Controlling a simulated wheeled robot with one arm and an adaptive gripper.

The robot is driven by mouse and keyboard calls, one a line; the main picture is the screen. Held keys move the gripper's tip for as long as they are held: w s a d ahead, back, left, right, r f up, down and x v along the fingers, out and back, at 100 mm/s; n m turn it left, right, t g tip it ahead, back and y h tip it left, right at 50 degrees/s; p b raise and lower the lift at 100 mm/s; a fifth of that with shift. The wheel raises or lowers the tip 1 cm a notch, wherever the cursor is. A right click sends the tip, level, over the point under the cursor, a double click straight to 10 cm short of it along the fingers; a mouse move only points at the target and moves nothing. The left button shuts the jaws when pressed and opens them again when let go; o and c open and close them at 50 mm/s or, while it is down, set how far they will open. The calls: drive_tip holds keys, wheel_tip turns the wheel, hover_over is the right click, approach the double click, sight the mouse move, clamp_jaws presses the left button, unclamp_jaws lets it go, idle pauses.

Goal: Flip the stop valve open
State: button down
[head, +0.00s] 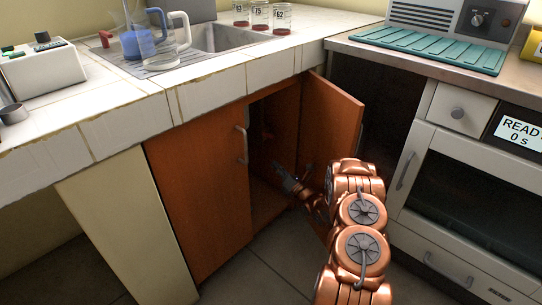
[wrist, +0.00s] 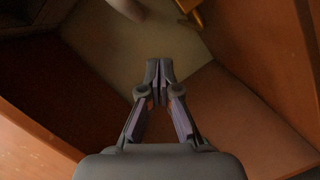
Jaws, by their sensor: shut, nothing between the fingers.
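A brass-coloured fitting (wrist: 192,10), which looks like the stop valve, shows at the top edge of the wrist view. It is cut off by the frame, so I cannot tell its handle position. My gripper (wrist: 158,70) is shut and empty, with its fingertips together. The fitting lies beyond and slightly right of the fingertips in the wrist view, apart from them. In the head view my gripper (head: 280,170) reaches into the dark opening of the cabinet (head: 200,190) under the sink. The valve cannot be made out there.
A pale rounded pipe (wrist: 126,8) hangs beside the fitting. The right cabinet door (head: 333,105) stands open, close to my arm; the left door is shut. The sink counter (head: 210,92) lies above the opening. An oven (head: 465,185) stands to the right.

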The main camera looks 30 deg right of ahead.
sight(266, 134)
drive_tip(key=w+d+r+b, duration=0.1)
drive_tip(key=w+r+b, duration=0.3)
drive_tip(key=w, duration=0.5)
drive_tip(key=shift+w+d+r, duration=0.3)
drive_tip(key=shift+w+r, duration=0.1)
drive_tip(key=shift+r, duration=0.15)
